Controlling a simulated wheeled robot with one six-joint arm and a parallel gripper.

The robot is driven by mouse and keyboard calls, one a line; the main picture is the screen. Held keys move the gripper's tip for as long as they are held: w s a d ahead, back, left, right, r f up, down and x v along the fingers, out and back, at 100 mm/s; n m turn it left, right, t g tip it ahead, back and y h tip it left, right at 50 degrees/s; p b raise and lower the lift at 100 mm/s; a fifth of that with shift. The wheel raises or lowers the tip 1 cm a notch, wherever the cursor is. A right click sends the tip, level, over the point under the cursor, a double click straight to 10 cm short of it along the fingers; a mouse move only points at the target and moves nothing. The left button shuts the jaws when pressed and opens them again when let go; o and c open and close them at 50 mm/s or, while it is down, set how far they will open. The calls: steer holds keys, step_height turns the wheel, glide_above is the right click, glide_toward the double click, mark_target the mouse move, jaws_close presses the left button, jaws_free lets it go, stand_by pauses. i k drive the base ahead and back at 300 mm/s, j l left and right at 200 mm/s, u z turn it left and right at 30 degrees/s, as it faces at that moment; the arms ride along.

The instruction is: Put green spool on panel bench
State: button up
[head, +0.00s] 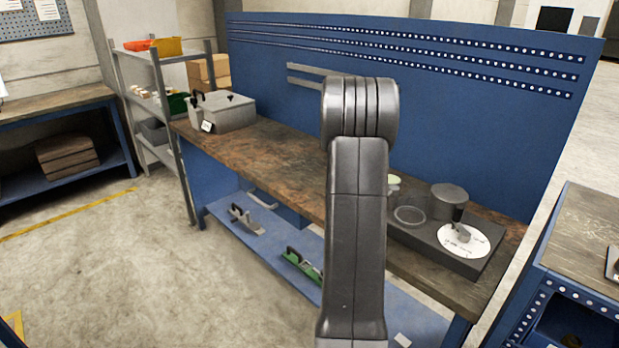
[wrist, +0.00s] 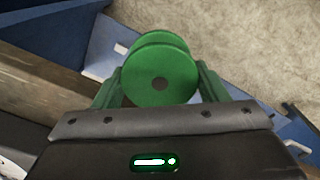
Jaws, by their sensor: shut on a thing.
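In the head view my arm hides both the gripper and the spool. The panel bench (head: 275,153) stands ahead in the head view, with a worn brown top and a tall blue panel (head: 280,60) behind it. A brown wooden edge shows left of the spool in the wrist view, with blue metal and pale floor beyond. The spool's height above it is unclear.
A grey case (head: 225,112) stands on the bench's left end. A dark flat box (head: 440,244) with a white disc (head: 463,240) and a dark cylinder (head: 449,202) occupy its right end. The top between looks clear, partly hidden by my arm. The lower shelf (head: 270,238) holds planes.

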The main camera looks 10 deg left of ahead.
mark_target(303, 168)
steer(key=i+j, duration=0.15)
steer(key=j, duration=0.25)
steer(key=i+j, duration=0.2)
steer(key=j, duration=0.15)
steer(key=i+j, duration=0.15)
steer(key=j, duration=0.25)
steer(key=i+j, duration=0.15)
steer(key=j, duration=0.2)
